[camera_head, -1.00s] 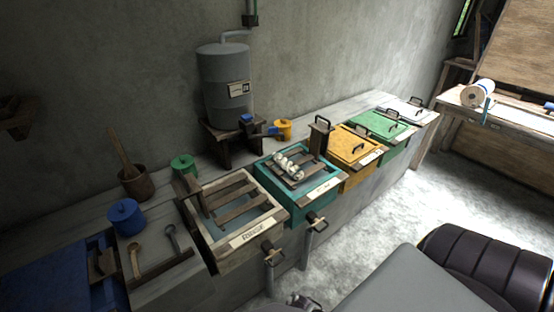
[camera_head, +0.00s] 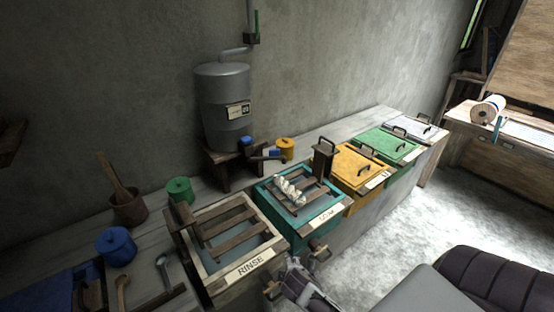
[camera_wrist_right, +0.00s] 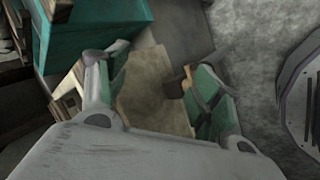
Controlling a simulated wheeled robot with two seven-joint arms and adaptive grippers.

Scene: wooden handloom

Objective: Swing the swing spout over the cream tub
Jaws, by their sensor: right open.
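The swing spout (camera_head: 266,158) is a small dark pipe with a blue end, below the grey tank (camera_head: 223,105) on its wooden stand. It points right, behind the teal tub, not over the cream tub. The cream tub (camera_head: 188,248) has a pale wooden frame, a RINSE label and slats across its top. My left gripper is out of view.
The teal tub (camera_head: 262,202) holds white skeins on its slats. Yellow (camera_head: 360,168) and green (camera_head: 392,147) lidded tubs stand to its right. Blue (camera_head: 116,246) and green pots stand left. Grey floor is open at right.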

